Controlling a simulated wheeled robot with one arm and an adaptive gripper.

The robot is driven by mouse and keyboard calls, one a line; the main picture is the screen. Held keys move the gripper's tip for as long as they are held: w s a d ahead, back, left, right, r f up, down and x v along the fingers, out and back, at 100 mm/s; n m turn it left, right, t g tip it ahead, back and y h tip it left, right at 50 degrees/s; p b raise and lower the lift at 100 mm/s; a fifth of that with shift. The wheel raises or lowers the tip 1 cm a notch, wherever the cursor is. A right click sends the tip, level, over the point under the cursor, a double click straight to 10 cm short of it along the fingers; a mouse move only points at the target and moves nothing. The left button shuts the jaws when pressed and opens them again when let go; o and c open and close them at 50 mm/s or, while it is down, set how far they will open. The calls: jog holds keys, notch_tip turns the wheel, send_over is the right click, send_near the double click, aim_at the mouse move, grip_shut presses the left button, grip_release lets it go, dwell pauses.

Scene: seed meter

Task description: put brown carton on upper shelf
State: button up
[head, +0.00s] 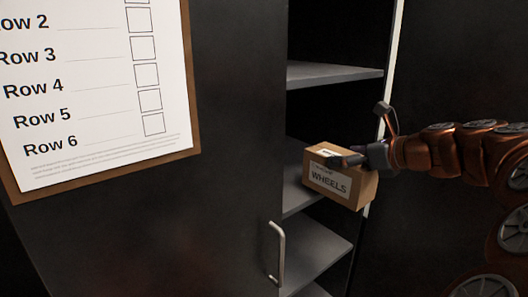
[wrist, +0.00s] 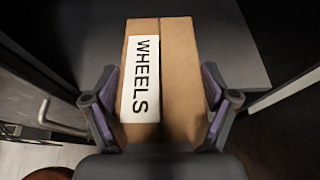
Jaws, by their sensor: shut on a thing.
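The brown carton (head: 341,180) has a white label reading WHEELS. My gripper (head: 354,160) is shut on it and holds it at the open front of a dark cabinet. In the wrist view the carton (wrist: 182,85) lies between the two fingers of my gripper (wrist: 160,108), one on each side. The upper shelf (head: 333,74) is a grey board above the carton in the head view, and its visible part is bare. Whether the carton touches a shelf behind it cannot be told.
A middle shelf (head: 297,194) shows behind the carton and a lower shelf (head: 318,252) below it. A cabinet door with a metal handle (head: 277,252) stands at left, bearing a checklist board (head: 95,90). A pale upright edge (head: 393,60) bounds the opening at right.

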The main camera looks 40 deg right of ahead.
aim_at(329, 149)
jog(key=w+f+p, duration=0.1)
jog(key=w+p, duration=0.3)
jog(key=w, duration=1.2)
jog(key=shift+w+d+f, duration=0.2)
jog(key=shift+w+d, duration=0.15)
jog(key=shift+d, duration=0.1)
jog(key=shift+f, duration=0.1)
jog(key=o, duration=1.6)
jog(key=shift+f, duration=0.1)
jog(key=shift+o, duration=0.2)
jog(key=b+v, duration=0.2)
jog(key=v, duration=1)
jog(key=shift+a+r, duration=0.1)
jog(key=shift+r, duration=0.1)
